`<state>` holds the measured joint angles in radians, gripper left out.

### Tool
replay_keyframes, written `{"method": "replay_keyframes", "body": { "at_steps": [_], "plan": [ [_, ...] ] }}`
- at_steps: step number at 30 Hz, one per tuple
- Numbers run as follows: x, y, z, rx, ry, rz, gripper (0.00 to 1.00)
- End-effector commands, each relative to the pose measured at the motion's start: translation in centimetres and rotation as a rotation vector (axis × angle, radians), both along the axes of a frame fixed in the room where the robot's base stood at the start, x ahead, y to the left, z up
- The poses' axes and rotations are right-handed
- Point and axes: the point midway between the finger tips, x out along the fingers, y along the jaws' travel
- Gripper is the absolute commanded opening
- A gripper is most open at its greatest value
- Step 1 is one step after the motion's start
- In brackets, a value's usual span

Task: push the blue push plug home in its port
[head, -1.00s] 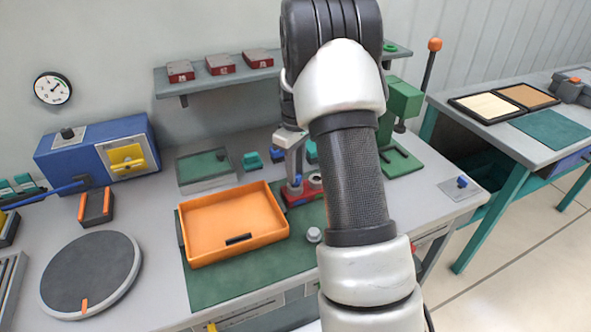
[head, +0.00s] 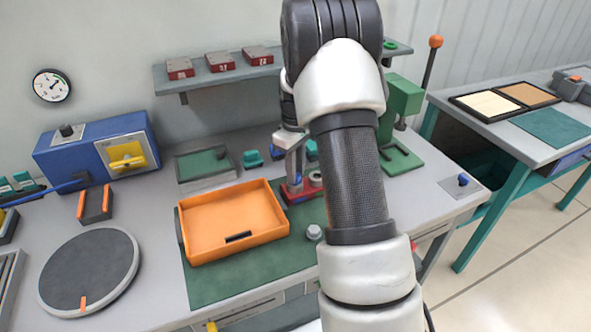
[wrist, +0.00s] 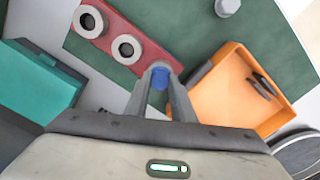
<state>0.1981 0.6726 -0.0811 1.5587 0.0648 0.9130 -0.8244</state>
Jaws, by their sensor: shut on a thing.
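The blue push plug (wrist: 160,76) is between the two finger tips of my gripper (wrist: 162,84) in the wrist view. My gripper is shut on it. The red port block (wrist: 112,32) lies under the fingers. Two of its round, light-rimmed ports show uncovered, and the plug is over the end of the block nearest the gripper. The fingers and plug hide that spot, so I cannot tell how deep the plug sits. In the head view the fingers (head: 293,180) reach down to the red block (head: 300,194), partly behind my arm.
An orange tray (head: 232,222) with a dark bar stands close left of the block on a green mat (head: 215,284). A grey knob (head: 314,232) stands in front of the block. A green press (head: 401,105) stands behind right. A teal block (wrist: 38,80) is close in the wrist view.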

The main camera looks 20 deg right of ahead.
Motion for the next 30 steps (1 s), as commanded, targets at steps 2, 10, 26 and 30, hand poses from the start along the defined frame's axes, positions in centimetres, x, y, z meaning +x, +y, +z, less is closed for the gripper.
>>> {"method": "replay_keyframes", "body": {
  "at_steps": [2,10,26,30],
  "plan": [
    [0.0,0.0,-0.2,0.000,0.000,0.000,0.01],
    [0.0,0.0,-0.3,0.000,0.000,0.000,0.42],
    [0.1,0.0,2.5,0.000,-0.004,0.000,0.44],
    [0.1,0.0,5.8,0.000,-0.006,-0.001,0.44]
  ]
}}
